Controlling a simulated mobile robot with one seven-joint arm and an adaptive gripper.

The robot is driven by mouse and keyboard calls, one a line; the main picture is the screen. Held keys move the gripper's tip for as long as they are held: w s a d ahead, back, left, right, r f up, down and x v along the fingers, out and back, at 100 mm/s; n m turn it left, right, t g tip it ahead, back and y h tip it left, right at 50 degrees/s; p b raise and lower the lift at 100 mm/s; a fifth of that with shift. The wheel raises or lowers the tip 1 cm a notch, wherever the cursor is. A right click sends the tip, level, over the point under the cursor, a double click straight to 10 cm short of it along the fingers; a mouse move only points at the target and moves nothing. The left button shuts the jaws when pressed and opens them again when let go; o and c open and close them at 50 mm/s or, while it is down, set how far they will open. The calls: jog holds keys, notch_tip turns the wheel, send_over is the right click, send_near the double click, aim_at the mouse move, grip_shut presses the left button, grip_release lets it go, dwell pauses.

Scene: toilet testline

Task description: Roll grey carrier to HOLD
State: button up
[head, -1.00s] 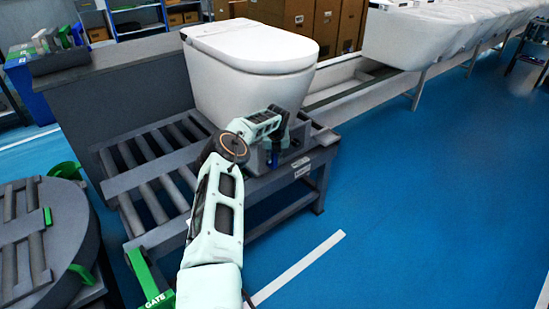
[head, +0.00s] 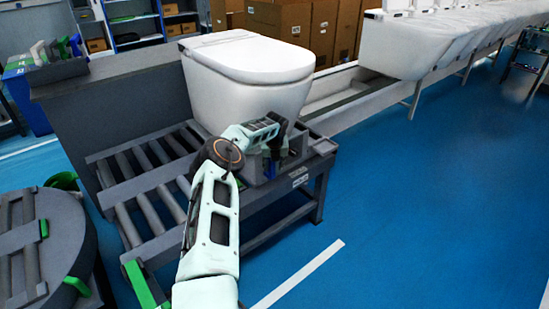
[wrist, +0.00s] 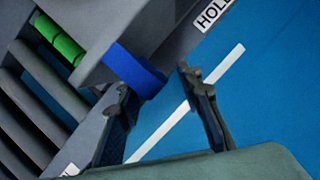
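The grey carrier (head: 257,174) stands on the roller conveyor (head: 160,213) with a white toilet (head: 246,85) on it. My gripper (head: 270,165) is at the carrier's front right side in the head view, partly hiding it. In the wrist view my gripper (wrist: 154,82) has its two fingers spread apart. A blue handle-like block (wrist: 135,70) on the grey carrier lies just beyond the fingertips, nearer the left one. I cannot tell whether they touch. A HOLD label (wrist: 213,13) shows at the top of the wrist view.
Rollers extend left of the carrier toward a round grey turntable (head: 40,245) with green parts. A green gate bar (head: 143,284) stands at the conveyor's near left end. A grey panel (head: 120,105) backs the conveyor. Blue floor (head: 430,200) at right is clear.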

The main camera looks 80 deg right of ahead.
jog(key=v, duration=1)
jog(key=shift+s+r, duration=0.15)
jog(key=shift+r, duration=0.25)
jog(key=shift+a, duration=0.1)
